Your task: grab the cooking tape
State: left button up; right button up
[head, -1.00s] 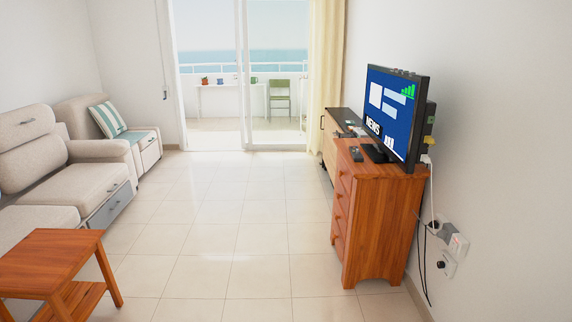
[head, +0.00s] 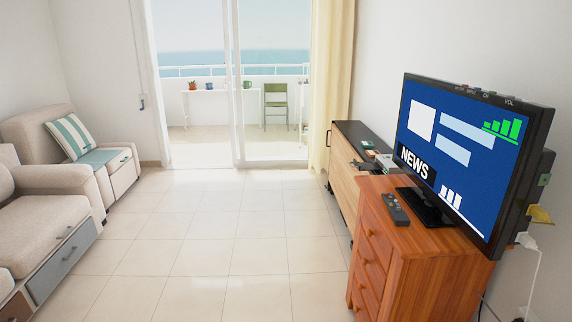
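I cannot make out any cooking tape in the head view. Several small items (head: 366,148) lie on the dark top of the low cabinet (head: 350,132) beyond the TV, too small to identify. A dark remote control (head: 396,209) lies on the orange wooden chest of drawers (head: 385,250), beside the TV stand. Neither of my grippers shows in the view.
The TV (head: 461,155) stands on the chest at the right. A beige sofa (head: 45,205) lines the left side. The tiled floor (head: 230,240) between is clear, up to the glass sliding door (head: 235,90) and balcony. A cream curtain (head: 331,80) hangs at its right.

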aim_at(372, 153)
jog(key=i+j, duration=0.1)
jog(key=i, duration=1.9)
jog(key=i+j+z, duration=0.1)
jog(key=i+z, duration=0.3)
jog(key=i+j+z, duration=0.25)
jog(key=i+z, duration=0.15)
jog(key=i, duration=0.25)
jog(key=i+j+z, duration=0.85)
jog(key=z, duration=0.25)
jog(key=j+z, duration=0.15)
jog(key=z, duration=0.2)
jog(key=i+j+z, duration=0.1)
jog(key=z, duration=0.25)
